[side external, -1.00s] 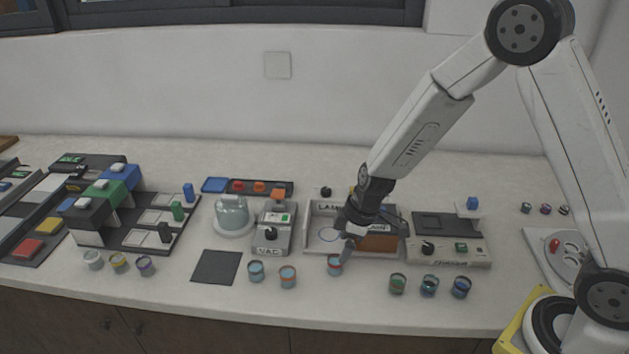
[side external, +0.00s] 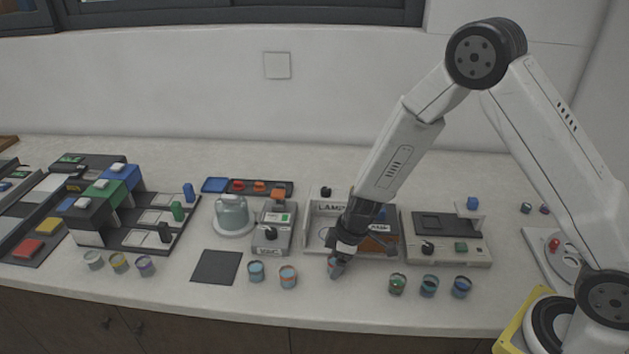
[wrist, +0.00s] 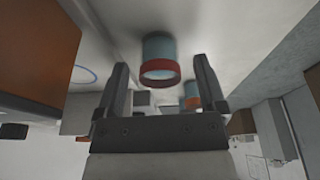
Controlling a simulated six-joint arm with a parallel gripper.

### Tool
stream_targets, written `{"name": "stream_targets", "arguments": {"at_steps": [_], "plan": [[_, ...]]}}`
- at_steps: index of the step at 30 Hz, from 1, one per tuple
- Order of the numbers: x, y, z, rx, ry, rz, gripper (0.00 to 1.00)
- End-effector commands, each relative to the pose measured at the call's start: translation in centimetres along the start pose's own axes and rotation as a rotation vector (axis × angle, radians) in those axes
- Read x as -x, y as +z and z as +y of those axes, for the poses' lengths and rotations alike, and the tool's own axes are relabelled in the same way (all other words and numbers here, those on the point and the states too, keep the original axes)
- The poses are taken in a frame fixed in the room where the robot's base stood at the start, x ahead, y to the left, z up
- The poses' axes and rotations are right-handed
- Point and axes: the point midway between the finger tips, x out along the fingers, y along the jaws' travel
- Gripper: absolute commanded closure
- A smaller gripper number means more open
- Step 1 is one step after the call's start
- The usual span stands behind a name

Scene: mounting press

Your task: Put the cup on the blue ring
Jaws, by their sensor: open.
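The cup (wrist: 158,48), pale blue with a red-orange rim, stands on the bench in front of the lamp box. In the side external view the cup (side external: 335,270) is partly covered by my gripper (side external: 337,260). In the wrist view my gripper (wrist: 161,68) is open, with one finger on each side of the cup and visible gaps between. The blue ring (wrist: 84,74) is a thin outline on a white surface, left of the cup in the wrist view.
Two similar cups (side external: 256,271) (side external: 288,277) stand to the left, and several darker cups (side external: 429,286) to the right. The lamp box (side external: 311,218) has raised walls. A vacuum unit (side external: 272,236) and a dark mat (side external: 215,267) lie further left.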

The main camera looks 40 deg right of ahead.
Motion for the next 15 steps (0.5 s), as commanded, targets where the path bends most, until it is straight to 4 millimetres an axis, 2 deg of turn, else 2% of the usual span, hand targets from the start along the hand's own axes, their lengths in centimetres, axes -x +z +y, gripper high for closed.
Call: {"name": "stream_targets", "arguments": {"at_steps": [6, 15], "plan": [[-1.09, 0.04, -0.03, -0.001, 0.000, -0.001, 0.10], [-1.11, 0.02, -0.01, 0.000, 0.000, -0.001, 0.10]]}}
